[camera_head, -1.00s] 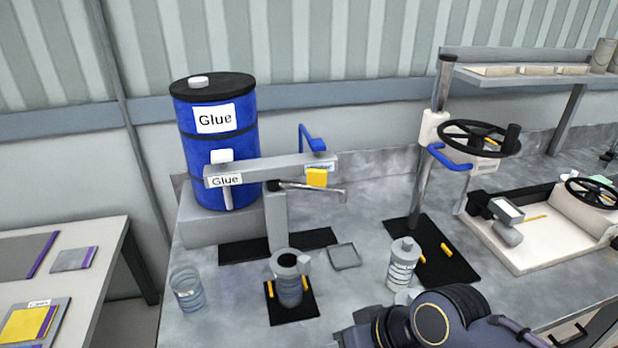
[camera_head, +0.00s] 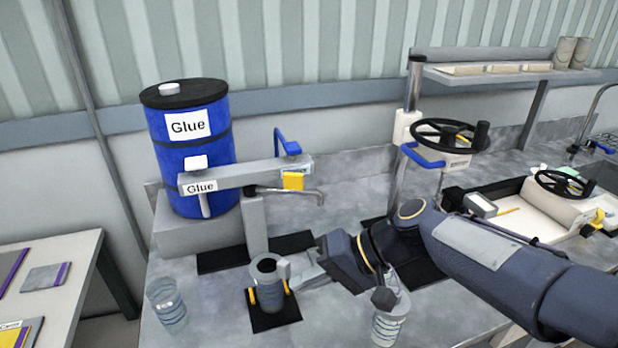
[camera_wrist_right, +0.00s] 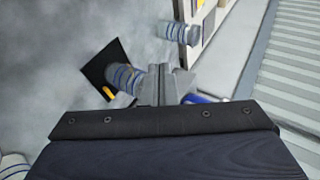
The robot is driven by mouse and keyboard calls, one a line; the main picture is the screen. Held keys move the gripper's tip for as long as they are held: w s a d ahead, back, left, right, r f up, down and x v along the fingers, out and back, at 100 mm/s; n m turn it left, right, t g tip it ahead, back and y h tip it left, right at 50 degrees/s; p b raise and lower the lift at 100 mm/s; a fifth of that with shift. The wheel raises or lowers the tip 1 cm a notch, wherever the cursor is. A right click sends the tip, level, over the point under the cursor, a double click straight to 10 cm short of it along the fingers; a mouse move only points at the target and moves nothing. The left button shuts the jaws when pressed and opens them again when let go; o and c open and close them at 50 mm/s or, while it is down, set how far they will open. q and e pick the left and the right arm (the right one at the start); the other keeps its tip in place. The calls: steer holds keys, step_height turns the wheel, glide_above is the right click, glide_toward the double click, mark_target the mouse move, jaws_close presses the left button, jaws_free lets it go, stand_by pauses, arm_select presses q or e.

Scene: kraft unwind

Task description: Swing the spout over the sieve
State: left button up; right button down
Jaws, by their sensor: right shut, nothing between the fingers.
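The metal spout (camera_head: 300,192) is a thin pipe with a down-bent tip. It reaches right from the grey post (camera_head: 256,222) below the glue arm. The sieve appears to be the grey ring-shaped top (camera_head: 265,268) on a striped cup (camera_head: 268,294), standing on a black mat with yellow pegs. The spout tip is to the right of and behind the cup, not over it. My right gripper (camera_head: 290,270) is shut and empty, close to the right of the sieve; I cannot tell if they touch. In the right wrist view its fingers (camera_wrist_right: 160,85) are beside the striped cup (camera_wrist_right: 122,78).
A blue glue barrel (camera_head: 193,150) stands behind on a grey block. A glass jar (camera_head: 167,304) is at front left. A striped bottle (camera_head: 388,322) stands below my right arm. A handwheel (camera_head: 448,135) and a white tray (camera_head: 525,225) are at the right.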

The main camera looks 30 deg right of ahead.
steer(key=w+d+r+m+t+y, duration=0.2)
steer(key=w+d+r+m+t, duration=0.1)
steer(key=w+d, duration=0.4)
steer(key=m+t+h, duration=0.1)
steer(key=m+t, duration=0.2)
steer(key=t, duration=0.3)
glide_toward(287, 190)
steer(key=s+d+r, duration=0.1)
steer(key=d+r, duration=0.2)
steer(key=d, duration=0.2)
steer(key=shift+s+d, duration=0.2)
steer(key=shift+s, duration=0.1)
steer(key=p+x, duration=0.2)
steer(key=x, duration=0.6)
steer(key=shift+w+a+p, duration=0.2)
steer(key=shift+w+p, duration=0.1)
steer(key=shift+p, duration=0.05)
steer(key=shift+w+a+f, duration=0.15)
steer(key=shift+w+a, duration=0.2)
steer(key=shift+w, duration=0.25)
